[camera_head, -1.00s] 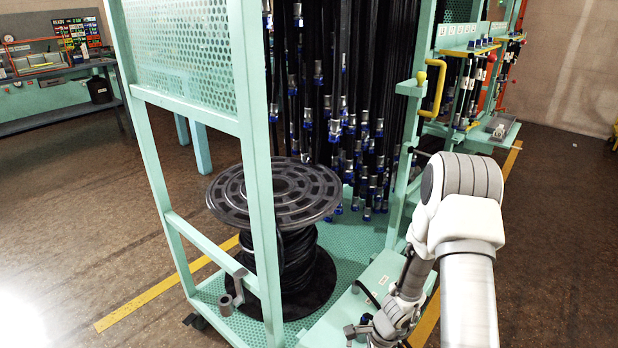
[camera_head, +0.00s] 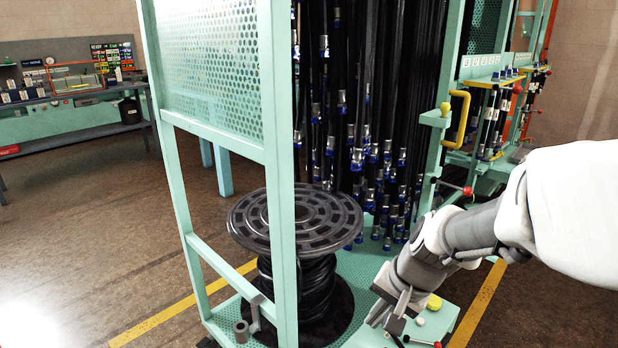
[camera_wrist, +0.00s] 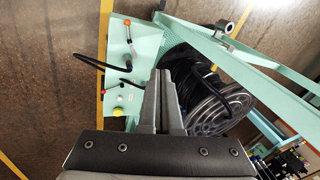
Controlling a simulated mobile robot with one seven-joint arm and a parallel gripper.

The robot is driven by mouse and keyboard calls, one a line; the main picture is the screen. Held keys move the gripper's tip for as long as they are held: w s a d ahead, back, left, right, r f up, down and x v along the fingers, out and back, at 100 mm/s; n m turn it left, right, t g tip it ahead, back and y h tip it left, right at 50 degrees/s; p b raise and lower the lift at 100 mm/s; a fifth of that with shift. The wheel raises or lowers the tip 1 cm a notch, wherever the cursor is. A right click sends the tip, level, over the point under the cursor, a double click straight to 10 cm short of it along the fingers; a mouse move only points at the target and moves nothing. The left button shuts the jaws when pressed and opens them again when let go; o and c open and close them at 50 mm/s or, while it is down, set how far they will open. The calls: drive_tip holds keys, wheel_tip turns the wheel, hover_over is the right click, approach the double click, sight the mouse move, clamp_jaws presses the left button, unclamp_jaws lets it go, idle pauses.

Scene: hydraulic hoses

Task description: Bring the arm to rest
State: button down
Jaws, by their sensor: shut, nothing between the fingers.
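My gripper (camera_head: 378,314) is at the lower middle of the head view, low beside the green hose rack (camera_head: 283,250). The wrist view shows its two fingers (camera_wrist: 161,75) together and empty. My white and grey arm (camera_head: 450,240) reaches in from the right edge of the head view, bent down toward the rack's front. In the wrist view a green panel (camera_wrist: 124,45) with red-handled levers and a yellow cap (camera_wrist: 118,111) is left of the fingers. I cannot tell how much clearance there is.
A hose reel (camera_head: 295,218) stands in the rack, left of my gripper; it also shows in the wrist view (camera_wrist: 218,105). Many black hoses (camera_head: 350,110) hang behind. A yellow handle (camera_head: 460,118) is on the rack's right post. Open floor (camera_head: 90,230) lies left.

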drive_tip(key=s+d+r+n+t+h, duration=0.25)
drive_tip(key=s+r+n, duration=0.45)
drive_tip(key=s+r, duration=0.6)
wheel_tip(320, 180, up, 14)
drive_tip(key=p, duration=1.5)
drive_tip(key=shift+s+a+f+p, duration=0.15)
drive_tip(key=shift+f+p, duration=0.05)
drive_tip(key=shift+p, duration=0.1)
